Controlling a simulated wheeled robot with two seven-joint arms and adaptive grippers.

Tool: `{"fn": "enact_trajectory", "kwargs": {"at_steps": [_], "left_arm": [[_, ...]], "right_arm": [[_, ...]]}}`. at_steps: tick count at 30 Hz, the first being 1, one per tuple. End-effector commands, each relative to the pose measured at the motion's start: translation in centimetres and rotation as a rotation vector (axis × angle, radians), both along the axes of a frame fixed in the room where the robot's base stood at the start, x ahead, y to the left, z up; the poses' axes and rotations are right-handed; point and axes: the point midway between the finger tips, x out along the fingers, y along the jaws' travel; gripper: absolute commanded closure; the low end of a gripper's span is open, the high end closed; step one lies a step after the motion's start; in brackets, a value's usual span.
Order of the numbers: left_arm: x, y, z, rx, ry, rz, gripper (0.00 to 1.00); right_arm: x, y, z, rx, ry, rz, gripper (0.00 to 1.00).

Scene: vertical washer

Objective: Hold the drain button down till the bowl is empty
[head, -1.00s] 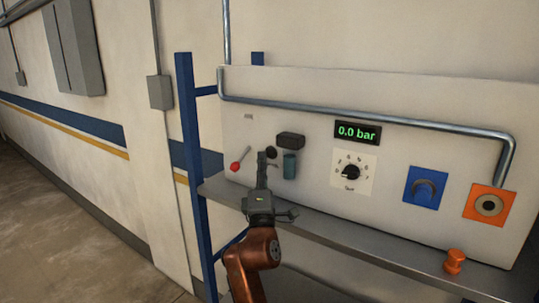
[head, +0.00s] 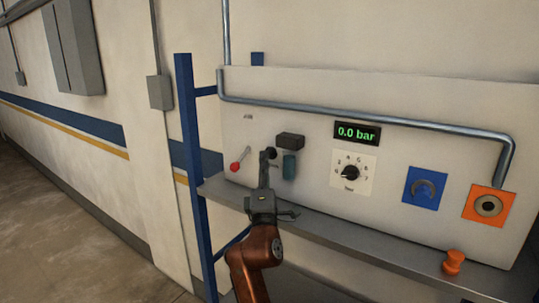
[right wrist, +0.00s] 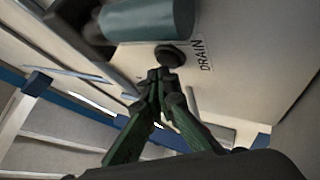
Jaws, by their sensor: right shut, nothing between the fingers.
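The black round drain button (right wrist: 170,56) shows in the right wrist view, beside the DRAIN label (right wrist: 205,55). In the head view the drain button (head: 271,153) is mostly covered by my right gripper (head: 267,156). The right gripper is shut and empty, and its tips (right wrist: 160,74) are at the lower edge of the button; I cannot tell whether they touch it. The teal cylindrical bowl (head: 289,166) sits under a black block just right of the gripper. It also shows in the right wrist view (right wrist: 150,20). Its contents cannot be seen. My left gripper is not in view.
The panel also carries a red-knobbed lever (head: 235,166), a display (head: 357,133) reading 0.0 bar, a dial (head: 350,172), a blue plate (head: 424,188) and an orange plate (head: 489,205). An orange plug (head: 453,262) stands on the grey shelf (head: 330,233).

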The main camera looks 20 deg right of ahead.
Motion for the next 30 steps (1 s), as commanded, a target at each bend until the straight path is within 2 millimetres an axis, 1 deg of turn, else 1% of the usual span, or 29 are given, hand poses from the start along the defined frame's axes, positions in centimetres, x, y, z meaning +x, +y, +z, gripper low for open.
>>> {"fn": "enact_trajectory", "kwargs": {"at_steps": [30], "left_arm": [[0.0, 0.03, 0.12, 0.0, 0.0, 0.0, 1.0]], "right_arm": [[0.58, -0.68, -0.04, 0.0, 0.001, -0.001, 1.0]]}}
